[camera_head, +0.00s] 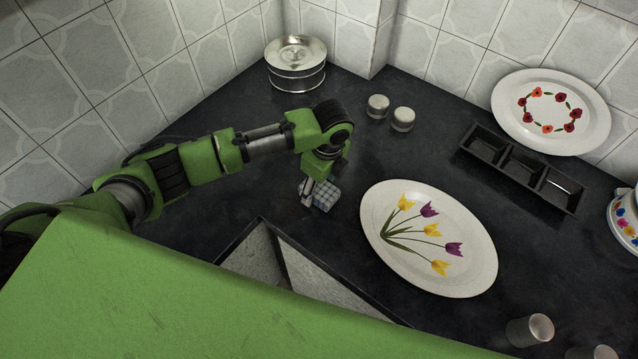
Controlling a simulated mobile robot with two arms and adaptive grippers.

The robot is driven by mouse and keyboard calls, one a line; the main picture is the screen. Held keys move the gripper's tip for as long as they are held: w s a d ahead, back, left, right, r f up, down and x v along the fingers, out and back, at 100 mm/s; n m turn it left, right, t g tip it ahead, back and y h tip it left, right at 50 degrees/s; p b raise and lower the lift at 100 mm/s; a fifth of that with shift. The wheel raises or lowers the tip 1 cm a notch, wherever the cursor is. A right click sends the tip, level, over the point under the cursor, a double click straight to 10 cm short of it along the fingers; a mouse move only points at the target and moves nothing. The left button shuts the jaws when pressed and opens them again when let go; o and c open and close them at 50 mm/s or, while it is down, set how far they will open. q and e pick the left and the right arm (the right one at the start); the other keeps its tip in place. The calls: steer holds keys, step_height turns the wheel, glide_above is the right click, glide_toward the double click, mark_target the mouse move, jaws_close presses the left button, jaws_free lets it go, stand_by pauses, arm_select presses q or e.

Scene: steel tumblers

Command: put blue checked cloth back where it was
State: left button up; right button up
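The blue checked cloth (326,195) is a small folded bundle over the dark counter, left of the tulip plate. It shows just beside and below the fingers of my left gripper (307,192), which points down. The fingers overlap the cloth's left side in the picture. They are small and partly hidden by the wrist, so I cannot tell whether they are closed on the cloth or only next to it. I also cannot tell whether the cloth rests on the counter. My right gripper is not in view.
The tulip plate (472,270) lies right of the cloth. The sink (262,262) is in front. Behind are a steel tin (296,78) and two small lidded jars (378,106). A black compartment tray (520,172), poppy plate (551,112), floral pot (624,222) and steel tumblers (530,330) stand right.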

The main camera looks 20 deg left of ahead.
mark_target(324, 192)
arm_select(q)
step_height(324, 192, up, 12)
steer(key=d+b, duration=0.1)
steer(key=shift+s+d+r, duration=0.15)
steer(key=shift+s, duration=0.1)
steer(key=shift+d, duration=0.1)
stand_by(0.6)
